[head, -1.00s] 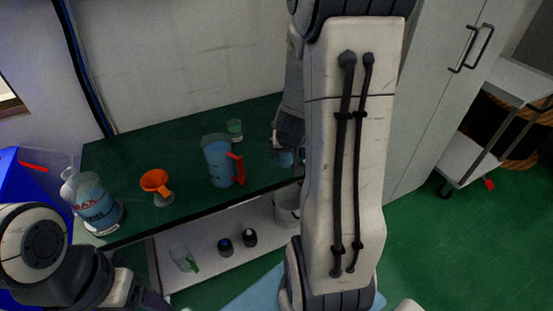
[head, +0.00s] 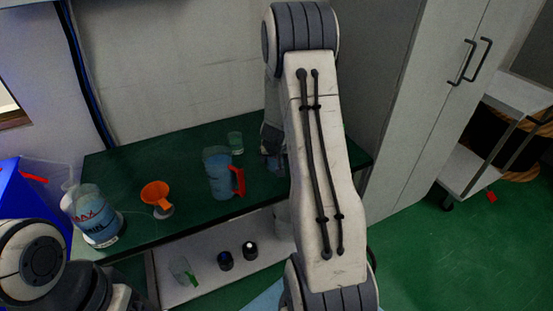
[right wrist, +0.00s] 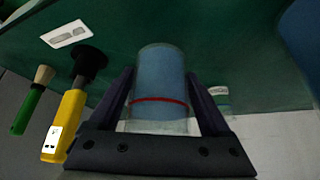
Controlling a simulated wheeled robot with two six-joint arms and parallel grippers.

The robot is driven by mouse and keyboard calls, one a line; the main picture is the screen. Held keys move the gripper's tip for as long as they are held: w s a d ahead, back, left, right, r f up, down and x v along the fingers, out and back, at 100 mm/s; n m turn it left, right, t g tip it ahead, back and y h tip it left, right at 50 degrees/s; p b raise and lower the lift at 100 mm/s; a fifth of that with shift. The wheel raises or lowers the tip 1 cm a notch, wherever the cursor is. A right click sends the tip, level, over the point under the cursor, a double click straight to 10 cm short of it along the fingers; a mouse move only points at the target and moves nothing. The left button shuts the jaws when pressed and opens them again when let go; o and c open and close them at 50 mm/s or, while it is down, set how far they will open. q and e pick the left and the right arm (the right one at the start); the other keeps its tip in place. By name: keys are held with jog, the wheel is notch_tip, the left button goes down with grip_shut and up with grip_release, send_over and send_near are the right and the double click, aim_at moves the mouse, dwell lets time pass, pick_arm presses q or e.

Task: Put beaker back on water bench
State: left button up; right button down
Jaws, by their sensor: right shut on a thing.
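A clear beaker with blue liquid and a red band (right wrist: 160,85) stands between the fingers of my right gripper (right wrist: 160,90). The gripper is shut on it. In the head view the blue beaker (head: 274,164) shows just below my right gripper (head: 271,150), over the right part of the dark green bench (head: 185,150). My right forearm partly hides both. I cannot tell whether the beaker touches the bench top. My left arm comes in at the lower left; its gripper's fingers are not in view.
A blue jug with a red handle (head: 219,175), a small glass (head: 235,142), an orange funnel (head: 156,194) and a large bottle (head: 96,215) stand on the bench. A lower shelf (head: 210,275) holds small items. A cabinet (head: 425,90) stands right.

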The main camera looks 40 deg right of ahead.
jog(key=shift+f+b, duration=1.15)
jog(key=shift+f, duration=0.55)
jog(key=shift+f, duration=0.15)
grip_release()
jog(key=shift+r, duration=0.2)
jog(key=p+v, duration=0.6)
jog(key=v, duration=0.6)
jog(key=shift+s+f, duration=0.1)
